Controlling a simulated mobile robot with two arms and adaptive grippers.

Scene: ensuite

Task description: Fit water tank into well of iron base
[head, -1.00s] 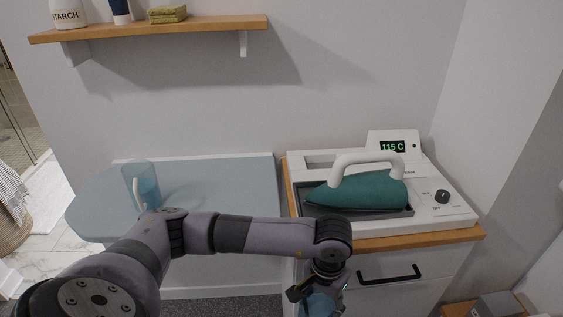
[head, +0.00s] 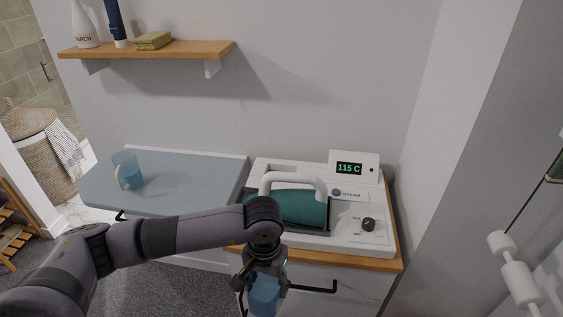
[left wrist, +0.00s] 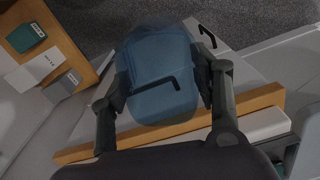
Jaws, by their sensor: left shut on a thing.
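The water tank (head: 264,297) is a translucent blue container. My left gripper (head: 263,284) is shut on it, with one finger on each side, and holds it low in front of the cabinet. In the left wrist view the tank (left wrist: 160,88) sits between both fingers, and a dark handle shows through it. The white iron base (head: 354,238) stands on the wood-edged cabinet, up and to the right of the tank. The teal iron (head: 300,207) rests on it in a dark tray. A pale recess, perhaps the well, lies behind the iron, partly hidden. My right gripper is out of view.
A blue-grey board (head: 170,185) is left of the base, with a clear jug (head: 127,171) of blue water on it. A wooden shelf (head: 150,50) hangs above. A dark drawer handle (head: 313,289) projects near the tank. A wall closes off the right.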

